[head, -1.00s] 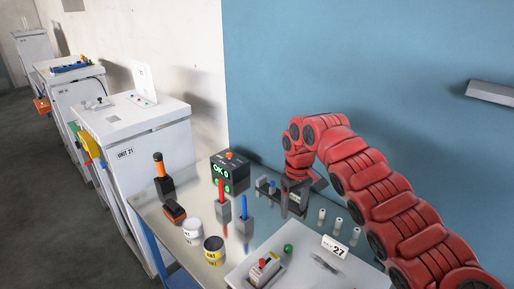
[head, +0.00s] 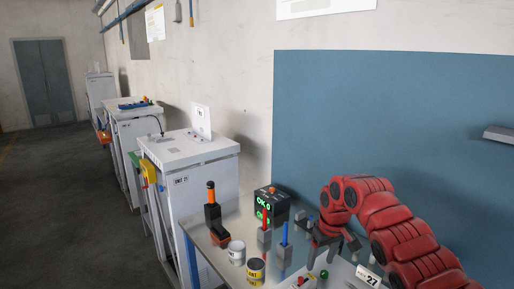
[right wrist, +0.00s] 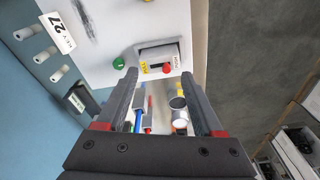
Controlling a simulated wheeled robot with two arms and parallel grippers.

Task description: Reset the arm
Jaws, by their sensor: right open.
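My right arm (head: 405,235), red and segmented, comes in from the right. Its dark gripper (head: 322,240) hangs over the bench, right of the black box with a green "OK 0" display (head: 271,205). In the right wrist view the gripper (right wrist: 158,76) is open, with nothing between its fingertips. Beyond the fingers lie a pale panel (right wrist: 105,50) and a small device with a red button (right wrist: 160,65). A blue-handled tool (right wrist: 140,105) and a white can (right wrist: 179,108) show between the fingers, farther off. My left gripper is not in view.
On the bench stand an orange-handled tool (head: 211,192), a white can (head: 237,252), a yellow can (head: 256,271) and red and blue tools in holders. A card "27" (head: 369,276) is at the front right. White cabinets (head: 195,195) line the left; the floor there is clear.

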